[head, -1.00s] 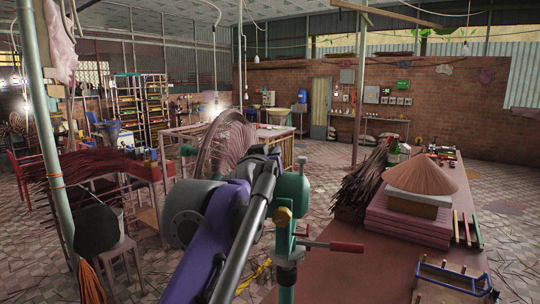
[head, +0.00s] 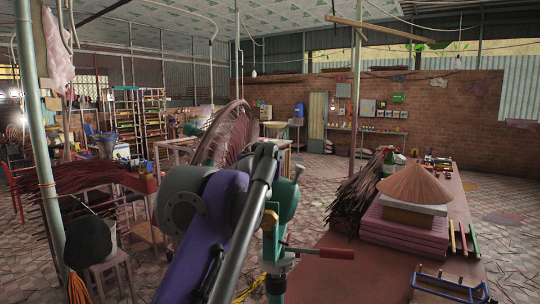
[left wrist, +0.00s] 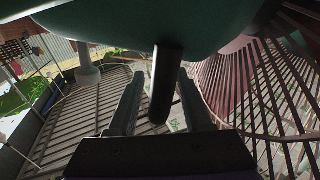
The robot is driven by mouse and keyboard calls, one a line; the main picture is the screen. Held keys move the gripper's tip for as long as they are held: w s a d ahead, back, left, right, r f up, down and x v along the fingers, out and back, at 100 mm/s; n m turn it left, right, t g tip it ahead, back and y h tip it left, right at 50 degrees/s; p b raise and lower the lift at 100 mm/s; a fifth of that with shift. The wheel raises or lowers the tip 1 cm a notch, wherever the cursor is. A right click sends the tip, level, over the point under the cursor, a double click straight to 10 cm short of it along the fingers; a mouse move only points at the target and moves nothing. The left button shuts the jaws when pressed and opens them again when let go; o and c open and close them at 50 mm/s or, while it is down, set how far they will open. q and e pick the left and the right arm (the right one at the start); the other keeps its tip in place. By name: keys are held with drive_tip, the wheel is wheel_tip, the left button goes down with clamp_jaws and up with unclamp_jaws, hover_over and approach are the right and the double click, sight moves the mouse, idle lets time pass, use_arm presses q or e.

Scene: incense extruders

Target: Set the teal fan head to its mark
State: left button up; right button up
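The fan's round wire cage (head: 228,135) stands ahead, left of centre in the head view, turned partly away. In the left wrist view the teal housing (left wrist: 150,22) fills the top and the cage (left wrist: 265,85) is at the right. A dark knob (left wrist: 165,85) hangs down from the housing. My left gripper (left wrist: 160,95) has its two fingers apart, either side of the knob, with a gap visible on the left. In the head view my arm hides these fingers. I cannot make out the mark. My right gripper is out of view.
A teal post with a red-handled lever (head: 315,250) stands close in front. A long table at the right holds a conical hat (head: 420,183), pink stacks (head: 408,225) and a blue rack (head: 450,290). Incense bundles (head: 85,175) lie at the left.

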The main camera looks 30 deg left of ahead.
use_arm(q)
drive_tip(key=shift+s, duration=0.15)
drive_tip(key=b+v, duration=0.2)
drive_tip(key=v, duration=0.8)
drive_tip(key=shift+s+d, duration=0.15)
drive_tip(key=shift+s, duration=0.15)
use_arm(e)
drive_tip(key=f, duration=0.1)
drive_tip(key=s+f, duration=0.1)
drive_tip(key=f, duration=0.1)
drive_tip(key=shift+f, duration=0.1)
